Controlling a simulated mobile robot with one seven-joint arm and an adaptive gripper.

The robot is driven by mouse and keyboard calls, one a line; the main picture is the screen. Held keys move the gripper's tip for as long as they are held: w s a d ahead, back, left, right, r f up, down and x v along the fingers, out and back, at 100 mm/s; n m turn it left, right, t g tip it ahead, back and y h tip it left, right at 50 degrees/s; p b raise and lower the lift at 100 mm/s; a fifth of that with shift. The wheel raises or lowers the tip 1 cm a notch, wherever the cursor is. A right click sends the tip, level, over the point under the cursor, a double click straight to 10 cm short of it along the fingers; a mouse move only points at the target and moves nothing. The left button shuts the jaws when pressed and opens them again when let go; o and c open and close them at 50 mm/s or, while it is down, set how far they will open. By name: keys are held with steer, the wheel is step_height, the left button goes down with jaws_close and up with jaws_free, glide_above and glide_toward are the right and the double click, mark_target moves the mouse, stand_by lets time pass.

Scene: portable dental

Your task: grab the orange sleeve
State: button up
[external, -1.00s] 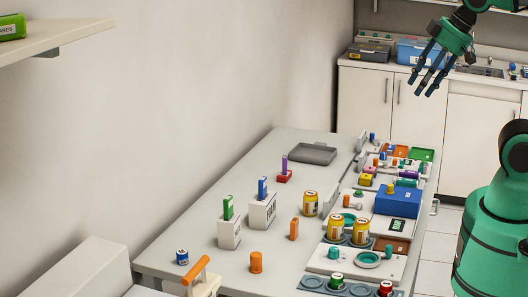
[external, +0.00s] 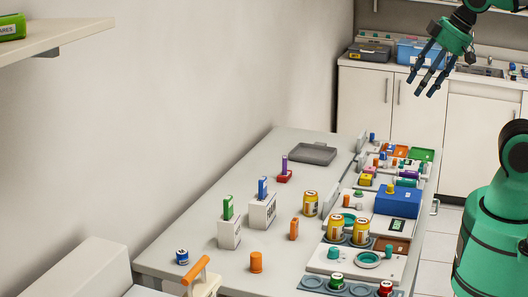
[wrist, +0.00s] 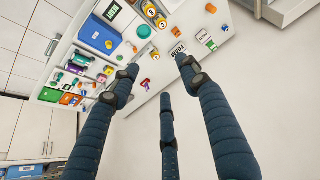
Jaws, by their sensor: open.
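Two orange pieces stand on the grey table in the external view: a short orange cylinder (external: 256,262) near the front edge and a slimmer upright orange piece (external: 294,230) behind it to the right. I cannot tell for sure which is the sleeve. Orange pieces also show in the wrist view, one near the top edge (wrist: 211,8) and one a little lower (wrist: 178,33). My gripper (external: 422,87) is open and empty, high above and beyond the table's far right end. Its three spread fingers (wrist: 160,77) also show in the wrist view, apart from everything.
White blocks with green (external: 228,208) and blue (external: 263,188) tops stand left of the slim orange piece. Yellow jars (external: 310,204), a blue box (external: 397,202) and small parts crowd the table's right side. A grey tray (external: 313,153) lies at the back.

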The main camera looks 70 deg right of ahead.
steer(key=shift+w, duration=0.1)
steer(key=n+g+p, duration=0.5)
steer(key=n+g, duration=0.1)
steer(key=n, duration=2.7)
glide_above(255, 254)
step_height(255, 254, down, 32)
steer(key=r, duration=0.1)
steer(key=shift+f, duration=0.25)
steer(key=shift+f, duration=0.15)
steer(key=shift+f+b, duration=0.35)
steer(key=shift+f, duration=3.8)
